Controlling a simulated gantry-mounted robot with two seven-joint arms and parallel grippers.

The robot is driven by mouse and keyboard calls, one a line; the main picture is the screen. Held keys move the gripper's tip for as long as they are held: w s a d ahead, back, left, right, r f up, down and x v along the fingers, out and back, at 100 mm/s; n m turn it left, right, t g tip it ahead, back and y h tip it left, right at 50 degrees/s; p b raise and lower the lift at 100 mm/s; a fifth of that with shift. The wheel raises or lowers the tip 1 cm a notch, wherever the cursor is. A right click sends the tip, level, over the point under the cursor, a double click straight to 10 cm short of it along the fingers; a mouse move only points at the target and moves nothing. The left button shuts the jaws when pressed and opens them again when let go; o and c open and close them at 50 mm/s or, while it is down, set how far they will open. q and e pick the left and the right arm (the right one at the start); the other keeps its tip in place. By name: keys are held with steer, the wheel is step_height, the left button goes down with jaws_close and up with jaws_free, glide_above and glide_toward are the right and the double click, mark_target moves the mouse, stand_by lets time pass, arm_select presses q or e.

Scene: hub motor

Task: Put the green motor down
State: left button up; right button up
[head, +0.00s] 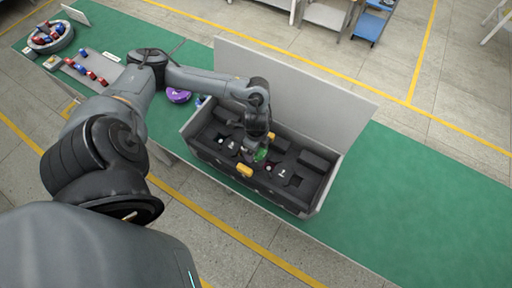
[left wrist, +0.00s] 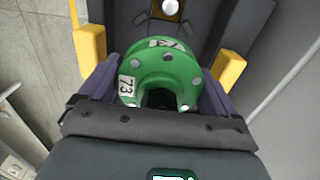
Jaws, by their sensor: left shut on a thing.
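The green motor (left wrist: 165,73) is a round hub with grey dots and a "73" label. It fills the middle of the left wrist view, and in the head view it shows as a small green patch (head: 261,155) over the dark case. My left gripper (left wrist: 158,85) is shut on the green motor, with a finger on each side of it. In the head view my left gripper (head: 254,154) points down into the middle of the case (head: 225,165). I cannot tell whether the motor touches the case floor. My right gripper is not in view.
The case has dark compartments, yellow latches (head: 244,170) and a raised grey lid (head: 290,75) behind it. A purple motor (head: 178,95) lies left of the case. A round tray (head: 50,37) of red and blue parts stands far left. The green table (head: 420,200) is clear at right.

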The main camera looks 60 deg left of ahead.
arm_select(q)
steer(key=shift+f, duration=3.2)
steer(key=o, duration=1.4)
steer(key=shift+f, duration=0.1)
